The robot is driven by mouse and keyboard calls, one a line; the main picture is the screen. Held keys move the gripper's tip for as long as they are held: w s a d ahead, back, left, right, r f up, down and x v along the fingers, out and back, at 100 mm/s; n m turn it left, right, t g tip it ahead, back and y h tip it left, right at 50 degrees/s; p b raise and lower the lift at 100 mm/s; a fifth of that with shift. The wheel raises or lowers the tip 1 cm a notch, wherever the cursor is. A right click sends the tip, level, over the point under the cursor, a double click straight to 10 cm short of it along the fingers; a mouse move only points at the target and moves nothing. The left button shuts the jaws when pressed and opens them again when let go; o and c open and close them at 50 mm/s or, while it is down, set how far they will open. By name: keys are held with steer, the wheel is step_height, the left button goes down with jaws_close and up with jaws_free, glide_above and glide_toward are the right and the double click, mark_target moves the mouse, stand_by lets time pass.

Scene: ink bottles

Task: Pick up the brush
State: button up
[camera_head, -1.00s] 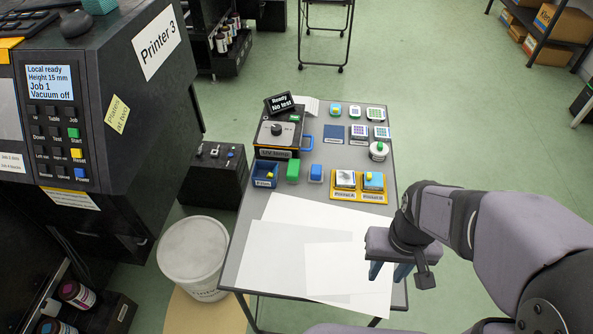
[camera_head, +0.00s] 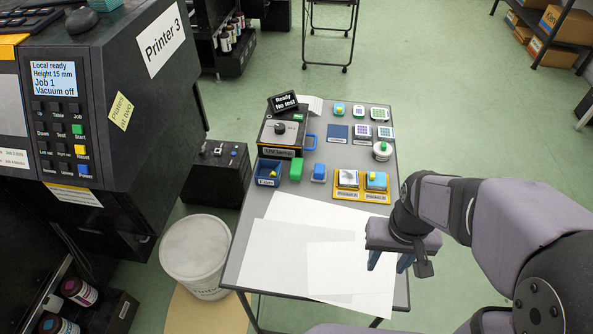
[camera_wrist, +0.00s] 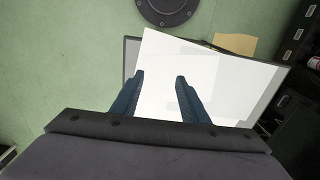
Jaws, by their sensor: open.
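My gripper (camera_head: 388,266) is open and empty, its blue fingers pointing down above the right front part of the table (camera_head: 255,228). In the wrist view the two fingers (camera_wrist: 160,77) stand apart with white sheets behind them. I cannot make out a brush for certain. My gripper is apart from all of these.
White sheets (camera_head: 290,255) cover the table's front. A yellow tray (camera_head: 361,196) holds two blocks. A black device (camera_head: 281,134), several small pads and a white round container (camera_head: 382,151) stand behind. A large printer (camera_head: 100,110) and white bucket (camera_head: 195,250) are at left.

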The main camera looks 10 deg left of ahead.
steer(key=w+a+f+t+b, duration=0.15)
steer(key=w+a, duration=0.25)
steer(key=w, duration=0.7)
steer(key=t+b, duration=0.3)
steer(key=b, duration=0.2)
glide_above(296, 170)
steer(key=s, duration=0.3)
step_height(296, 170, down, 6)
steer(key=shift+w+p+x, duration=0.2)
steer(key=shift+p+x, duration=0.95)
steer(key=shift+x, duration=2.6)
steer(key=shift+r, duration=0.1)
steer(key=shift+c, duration=0.6)
steer(key=c, duration=0.7)
